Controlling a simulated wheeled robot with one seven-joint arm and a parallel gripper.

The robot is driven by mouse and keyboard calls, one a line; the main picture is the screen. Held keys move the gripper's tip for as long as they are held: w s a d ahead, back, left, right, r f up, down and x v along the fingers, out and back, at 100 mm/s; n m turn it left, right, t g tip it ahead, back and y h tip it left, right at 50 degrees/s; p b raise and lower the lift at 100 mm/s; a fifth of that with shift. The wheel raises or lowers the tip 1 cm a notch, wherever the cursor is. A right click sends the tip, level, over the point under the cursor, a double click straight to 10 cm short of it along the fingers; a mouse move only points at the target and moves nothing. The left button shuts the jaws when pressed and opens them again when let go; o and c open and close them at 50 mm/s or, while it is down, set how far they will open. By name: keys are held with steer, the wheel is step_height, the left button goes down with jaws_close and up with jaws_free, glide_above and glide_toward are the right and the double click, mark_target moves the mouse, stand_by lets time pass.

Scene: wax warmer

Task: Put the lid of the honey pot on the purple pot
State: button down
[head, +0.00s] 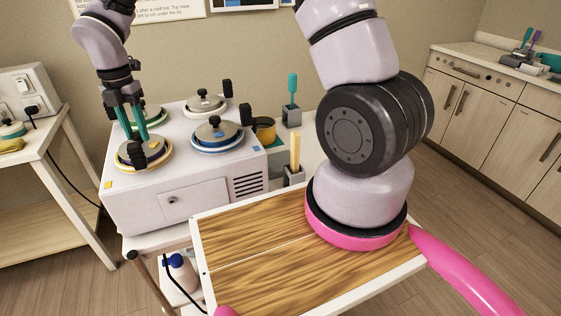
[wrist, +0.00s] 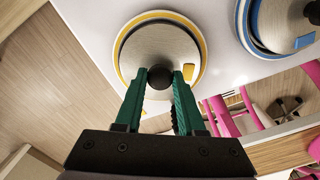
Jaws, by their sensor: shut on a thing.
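The yellow-rimmed pot (head: 168,161), which I take as the honey pot, sits at the front left of the white warmer. Its round metal lid (wrist: 150,45) has a dark ball knob. My gripper (head: 138,137) reaches down from above with green fingers, and in the wrist view (wrist: 161,78) they are shut on the knob. The lid sits over the pot; I cannot tell if it is lifted at all. No rim looks clearly purple. A lidded pot with a pale rim (head: 205,112) stands at the back right of the warmer.
A blue-rimmed lidded pot (head: 217,148) is at the front right, and a green-rimmed pot (head: 153,118) at the back left, partly behind my gripper. Black handles stick up beside the pots. A yellow cup (head: 264,130) and tool holders stand right of the warmer.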

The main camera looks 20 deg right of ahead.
steer(key=shift+c, duration=2.2)
jaws_free()
steer(key=shift+r, duration=0.1)
steer(key=shift+r, duration=3.9)
